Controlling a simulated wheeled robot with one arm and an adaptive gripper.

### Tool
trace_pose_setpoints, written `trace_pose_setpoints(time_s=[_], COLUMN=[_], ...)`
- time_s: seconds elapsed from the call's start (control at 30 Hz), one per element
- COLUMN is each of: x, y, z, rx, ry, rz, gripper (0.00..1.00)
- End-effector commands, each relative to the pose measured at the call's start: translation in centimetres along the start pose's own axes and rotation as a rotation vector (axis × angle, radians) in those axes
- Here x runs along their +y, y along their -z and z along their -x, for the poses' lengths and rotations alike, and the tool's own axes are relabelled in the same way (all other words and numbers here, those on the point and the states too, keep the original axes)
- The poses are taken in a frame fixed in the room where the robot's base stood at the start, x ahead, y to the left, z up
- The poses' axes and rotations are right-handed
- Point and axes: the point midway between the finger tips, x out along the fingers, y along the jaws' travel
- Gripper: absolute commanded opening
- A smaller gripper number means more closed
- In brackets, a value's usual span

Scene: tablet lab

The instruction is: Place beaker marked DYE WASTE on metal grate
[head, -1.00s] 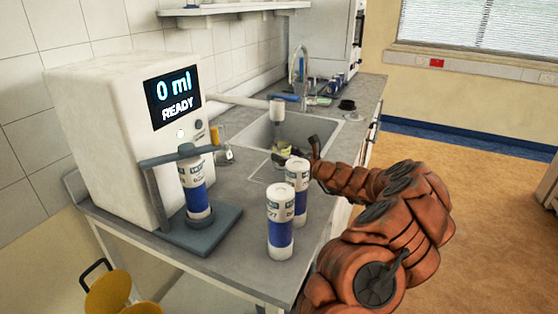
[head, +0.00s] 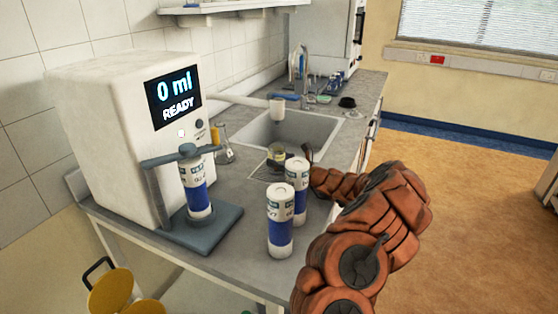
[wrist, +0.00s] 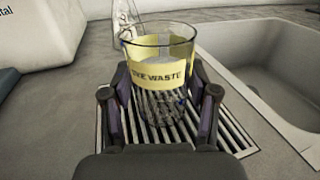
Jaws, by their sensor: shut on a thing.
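The glass beaker (wrist: 160,70) has a yellow band reading "DYE WASTE". In the wrist view it stands upright between the two fingers of my gripper (wrist: 160,112), which is shut on it. The metal grate (wrist: 232,140) lies directly below the beaker, its dark slots showing through the glass. Whether the beaker's base touches the grate I cannot tell. In the head view the beaker (head: 276,152) shows over the grate (head: 262,174), beside the sink's near edge. My gripper there (head: 290,155) is partly hidden behind a white and blue bottle.
The sink (head: 300,130) lies just beyond the grate. Two white and blue bottles (head: 280,225) (head: 298,180) stand on the near counter. A dispenser reading "0 ml READY" (head: 110,130) holds another bottle (head: 197,190). A flask (head: 223,148) stands left of the grate.

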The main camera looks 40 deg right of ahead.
Motion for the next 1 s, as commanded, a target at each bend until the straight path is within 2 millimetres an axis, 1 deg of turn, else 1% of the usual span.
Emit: trace_pose_setpoints(time_s=[0.1, 0.13, 0.33, 0.63, 0.73, 0.87, 1.0], x=[0.0, 0.0, 0.0, 0.0, 0.0, -0.2, -0.1], y=[0.4, 0.3, 0.3, 0.2, -0.2, 0.0, 0.0], z=[0.0, 0.0, 0.0, 0.0, 0.0, 1.3, 3.4], rx=[0.000, 0.000, 0.000, 0.000, 0.000, -0.002, -0.003], ry=[-0.001, 0.000, 0.000, 0.000, 0.000, 0.003, 0.002], rz=[0.000, 0.000, -0.001, -0.001, 0.000, -0.001, -0.003], gripper=[0.20, 0.62, 0.83, 0.84, 0.84, 0.84, 0.84])
